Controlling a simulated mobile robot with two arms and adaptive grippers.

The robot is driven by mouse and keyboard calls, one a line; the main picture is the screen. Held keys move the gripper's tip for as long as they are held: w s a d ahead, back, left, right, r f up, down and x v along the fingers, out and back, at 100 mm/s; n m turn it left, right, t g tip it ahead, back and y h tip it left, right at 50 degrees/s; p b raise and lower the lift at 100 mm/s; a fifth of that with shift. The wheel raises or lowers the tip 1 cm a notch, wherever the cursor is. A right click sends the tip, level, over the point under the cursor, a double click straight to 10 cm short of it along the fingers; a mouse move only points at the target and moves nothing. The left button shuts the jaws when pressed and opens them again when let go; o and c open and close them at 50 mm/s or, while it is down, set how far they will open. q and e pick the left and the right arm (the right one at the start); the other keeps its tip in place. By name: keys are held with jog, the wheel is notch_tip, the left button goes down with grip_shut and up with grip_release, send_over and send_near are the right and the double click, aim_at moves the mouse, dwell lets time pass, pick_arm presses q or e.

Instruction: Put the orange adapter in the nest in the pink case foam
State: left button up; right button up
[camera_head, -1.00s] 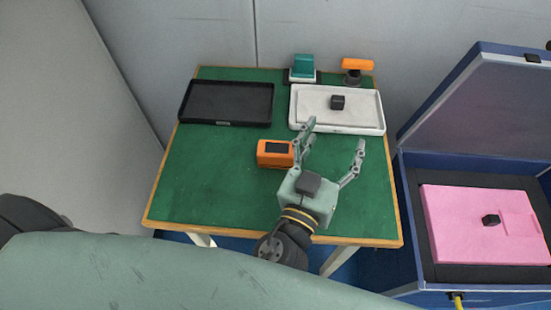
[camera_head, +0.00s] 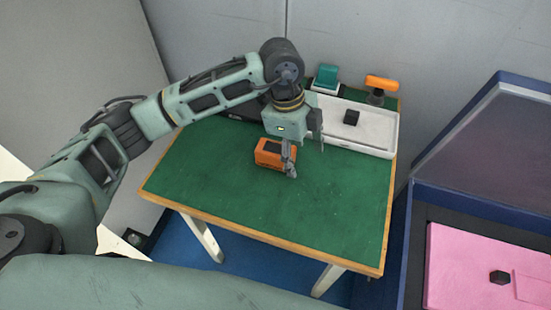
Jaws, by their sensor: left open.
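My left gripper (camera_head: 297,150) comes down from above, with one finger beside the adapter's right end. The gripper is open; whether it touches the adapter I cannot tell. The gripper's body hides part of the adapter's right side. The pink case foam (camera_head: 455,270) lies in the open blue case at the lower right, partly cut off by the picture's edge. A shallow rectangular recess (camera_head: 530,287) shows at its right. My right gripper is not in view.
A black block (camera_head: 500,278) sits in the foam. A white tray (camera_head: 375,140) with a black cube (camera_head: 351,117) stands at the table's back right, a teal object (camera_head: 326,76) and an orange-topped object (camera_head: 381,84) behind it. The table's front (camera_head: 270,205) is clear.

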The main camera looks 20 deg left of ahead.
aim_at(276, 148)
pick_arm(q)
jog(key=a, duration=0.2)
jog(key=w+a+r+n+y, duration=0.1)
jog(key=a, duration=0.1)
jog(key=a+r+n+y, duration=0.1)
jog(key=a, duration=0.2)
jog(key=shift+w+r, duration=0.1)
jog(key=shift+w, duration=0.25)
jog(key=f, duration=0.2)
jog(key=f+p, duration=0.1)
jog(key=f, duration=0.3)
jog(key=shift+w+d+f, duration=0.15)
jog(key=shift+w+d, duration=0.05)
jog(key=shift+w, duration=0.2)
jog(key=shift+f, duration=0.55)
jog(key=c, duration=1.3)
grip_shut()
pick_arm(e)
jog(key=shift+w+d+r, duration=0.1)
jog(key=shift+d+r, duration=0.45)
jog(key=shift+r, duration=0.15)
pick_arm(q)
jog(key=shift+r, duration=0.1)
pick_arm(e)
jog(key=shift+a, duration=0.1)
